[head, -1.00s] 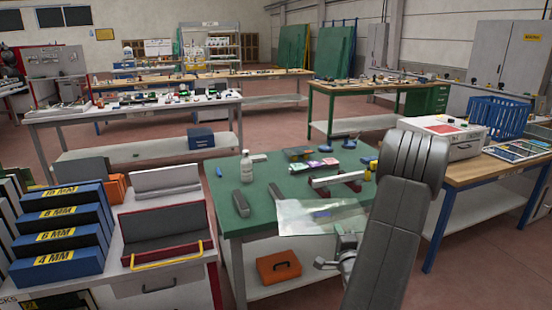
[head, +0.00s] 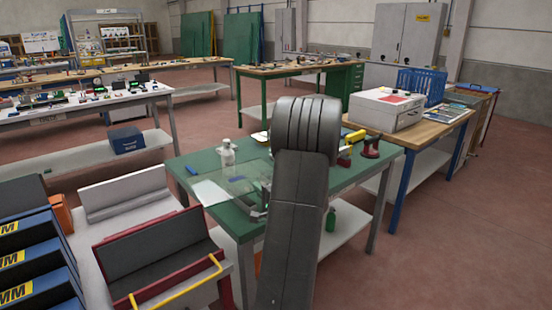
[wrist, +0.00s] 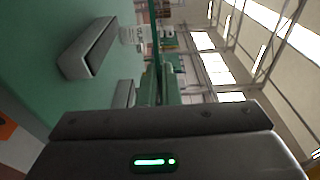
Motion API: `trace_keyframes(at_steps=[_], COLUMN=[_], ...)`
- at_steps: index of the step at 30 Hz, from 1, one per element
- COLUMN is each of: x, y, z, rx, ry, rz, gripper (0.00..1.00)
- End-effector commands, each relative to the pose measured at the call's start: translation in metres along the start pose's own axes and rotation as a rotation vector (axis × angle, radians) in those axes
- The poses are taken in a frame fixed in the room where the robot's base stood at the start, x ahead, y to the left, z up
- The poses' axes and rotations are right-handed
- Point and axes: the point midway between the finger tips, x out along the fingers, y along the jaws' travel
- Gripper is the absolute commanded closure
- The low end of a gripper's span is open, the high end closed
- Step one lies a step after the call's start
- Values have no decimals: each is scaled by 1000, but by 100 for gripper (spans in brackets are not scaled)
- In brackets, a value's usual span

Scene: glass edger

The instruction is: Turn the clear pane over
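The clear pane (head: 225,187) is a see-through sheet over the left part of the green table (head: 345,180). It looks raised a little above the top, but the exact gap is hard to tell. My gripper (head: 259,209) is at the pane's near right edge, mostly hidden by my arm in the head view.
A white bottle (head: 227,153) stands behind the pane. Grey blocks (wrist: 88,48) lie on the green table. A red tool (head: 371,148) and a yellow one (head: 355,136) are at its right end. A red-framed padded rack (head: 155,250) stands to the left.

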Motion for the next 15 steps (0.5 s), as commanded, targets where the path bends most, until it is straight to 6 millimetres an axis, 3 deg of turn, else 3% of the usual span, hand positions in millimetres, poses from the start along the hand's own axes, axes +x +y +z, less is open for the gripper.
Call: trace_keyframes(at_steps=[1,5,15], x=[8,23,50], y=[8,4,-17], z=[-7,-20,-58], rx=[-11,-10,-9], ry=[-27,-97,-209], rz=[-9,-9,-9], gripper=[100,100,100])
